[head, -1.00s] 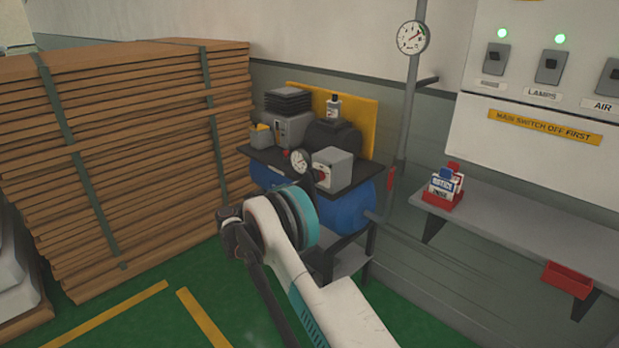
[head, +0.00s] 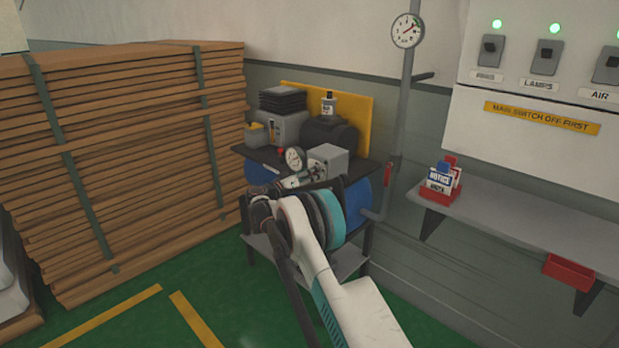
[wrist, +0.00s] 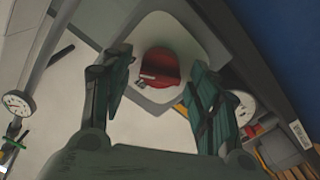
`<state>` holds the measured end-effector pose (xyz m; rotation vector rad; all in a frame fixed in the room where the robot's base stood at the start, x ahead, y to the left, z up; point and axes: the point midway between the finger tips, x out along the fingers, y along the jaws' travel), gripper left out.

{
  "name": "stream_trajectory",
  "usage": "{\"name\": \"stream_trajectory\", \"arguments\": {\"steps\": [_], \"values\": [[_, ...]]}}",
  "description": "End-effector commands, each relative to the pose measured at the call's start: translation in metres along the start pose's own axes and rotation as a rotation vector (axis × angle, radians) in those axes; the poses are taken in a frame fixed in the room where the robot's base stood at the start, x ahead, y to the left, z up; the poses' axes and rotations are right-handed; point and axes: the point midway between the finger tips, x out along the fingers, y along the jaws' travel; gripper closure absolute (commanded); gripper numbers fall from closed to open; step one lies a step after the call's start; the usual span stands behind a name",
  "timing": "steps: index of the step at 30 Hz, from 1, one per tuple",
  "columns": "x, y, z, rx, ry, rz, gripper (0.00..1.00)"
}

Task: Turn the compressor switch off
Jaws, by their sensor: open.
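The compressor switch is a grey box (head: 328,159) on the front of the black shelf above the blue compressor tank (head: 356,205). My gripper (head: 308,178) is right in front of the box and hides its red knob in the head view. In the wrist view the red knob (wrist: 162,68) sits on a pale plate, straight ahead. The open fingers of my gripper (wrist: 161,62) stand to its left and right in the picture. I cannot tell whether the fingers touch the knob.
A small gauge (head: 294,158) is close left of the switch box. A battery-like grey unit (head: 281,126) and a black motor (head: 330,136) stand behind. A plank stack (head: 130,160) is at the left; a wall shelf (head: 520,210) and switch panel (head: 545,75) are at the right.

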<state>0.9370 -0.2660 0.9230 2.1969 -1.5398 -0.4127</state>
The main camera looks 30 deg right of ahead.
Motion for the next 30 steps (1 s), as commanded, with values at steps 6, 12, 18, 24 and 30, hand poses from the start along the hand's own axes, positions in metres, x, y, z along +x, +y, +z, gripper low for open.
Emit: {"name": "stream_trajectory", "arguments": {"steps": [6, 12, 18, 24, 30], "values": [[0.0002, 0.0001, -0.0002, 0.0, 0.0, 0.0, 0.45], [0.0001, 0.0001, -0.0002, 0.0, 0.0, 0.0, 0.89], [0.0001, 0.0, -0.0002, -0.003, 0.0, 0.0, 0.89], [0.0001, -0.0002, -0.0004, -0.046, 0.0, -0.001, 0.89], [0.0, -0.0006, -0.0005, -0.161, 0.0, -0.001, 0.89]]}}
